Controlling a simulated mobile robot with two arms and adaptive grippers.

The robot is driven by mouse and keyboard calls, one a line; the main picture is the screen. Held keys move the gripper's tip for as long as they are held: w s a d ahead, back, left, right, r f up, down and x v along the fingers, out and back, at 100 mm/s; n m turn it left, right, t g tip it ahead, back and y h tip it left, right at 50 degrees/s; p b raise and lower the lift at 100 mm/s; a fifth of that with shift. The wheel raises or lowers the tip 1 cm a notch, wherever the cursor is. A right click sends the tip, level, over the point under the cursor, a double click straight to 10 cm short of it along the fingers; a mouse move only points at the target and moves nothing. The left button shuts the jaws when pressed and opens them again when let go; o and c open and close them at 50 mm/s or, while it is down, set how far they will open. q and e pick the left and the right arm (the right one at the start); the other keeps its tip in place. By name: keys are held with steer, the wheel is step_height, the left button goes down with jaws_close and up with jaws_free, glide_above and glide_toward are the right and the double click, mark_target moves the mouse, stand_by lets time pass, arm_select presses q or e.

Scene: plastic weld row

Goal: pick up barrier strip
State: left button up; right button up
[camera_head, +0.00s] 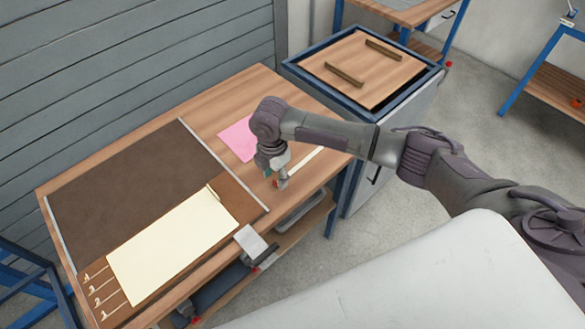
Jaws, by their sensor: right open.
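A thin, pale strip (304,159) lies on the wooden workbench (170,135), near its right end. It looks like the barrier strip, but it is too small to be sure. My right gripper (276,179) points down over the bench's front edge area, just left of the strip's near end. It is open, and I see nothing between its fingers. I cannot tell how high it is above the bench top. The gripper and wrist may hide part of the strip. My left gripper is not in view.
A pink sheet (238,139) lies behind my right wrist. A dark brown mat (130,185) and a cream sheet (172,245) cover the bench's left part. Several short white strips (103,288) lie at the front left corner. A blue-framed cart (330,55) stands at the right.

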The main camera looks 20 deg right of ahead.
step_height(320, 180, down, 2)
steer(key=shift+f, duration=0.1)
steer(key=c, duration=0.9)
steer(key=shift+r, duration=0.2)
